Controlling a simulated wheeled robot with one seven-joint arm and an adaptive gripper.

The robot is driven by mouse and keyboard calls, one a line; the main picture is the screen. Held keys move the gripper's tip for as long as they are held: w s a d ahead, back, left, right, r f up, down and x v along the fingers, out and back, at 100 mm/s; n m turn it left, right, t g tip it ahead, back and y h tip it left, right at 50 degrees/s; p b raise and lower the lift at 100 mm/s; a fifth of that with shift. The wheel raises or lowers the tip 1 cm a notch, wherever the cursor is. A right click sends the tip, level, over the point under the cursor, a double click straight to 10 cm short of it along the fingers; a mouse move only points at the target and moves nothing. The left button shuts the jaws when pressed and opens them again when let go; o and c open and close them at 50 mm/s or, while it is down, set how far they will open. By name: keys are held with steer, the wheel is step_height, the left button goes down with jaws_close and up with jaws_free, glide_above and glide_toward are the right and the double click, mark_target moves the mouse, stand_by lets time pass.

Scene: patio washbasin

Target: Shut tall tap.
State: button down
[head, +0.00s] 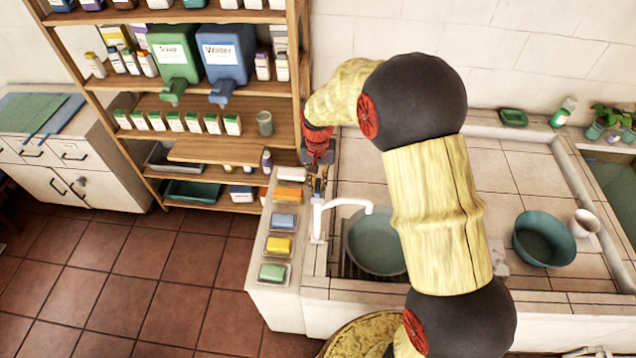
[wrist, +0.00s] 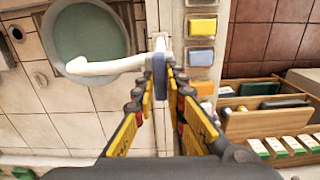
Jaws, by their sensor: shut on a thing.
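The tall white tap (head: 317,222) stands at the left edge of the tiled washbasin counter, its spout reaching right over a round teal basin (head: 358,262). In the wrist view the tap's white spout (wrist: 105,67) points left over the same basin (wrist: 63,50). A flat blue-grey handle (wrist: 159,76) on the tap sits between my fingertips. My gripper (wrist: 160,88) is shut on this handle. In the head view my gripper (head: 319,188) is small, just behind the tap's top, and the handle is hard to make out. I cannot make out any water stream.
Soap dishes with an orange (head: 289,195), a blue (head: 284,221), a yellow (head: 279,245) and a green bar (head: 272,272) line the ledge left of the tap. A wooden shelf (head: 225,106) stands behind. A teal bowl (head: 544,238) and white cup (head: 584,222) sit at right.

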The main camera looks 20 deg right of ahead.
mark_target(318, 185)
steer(key=c, duration=1.8)
jaws_free()
step_height(318, 185, up, 12)
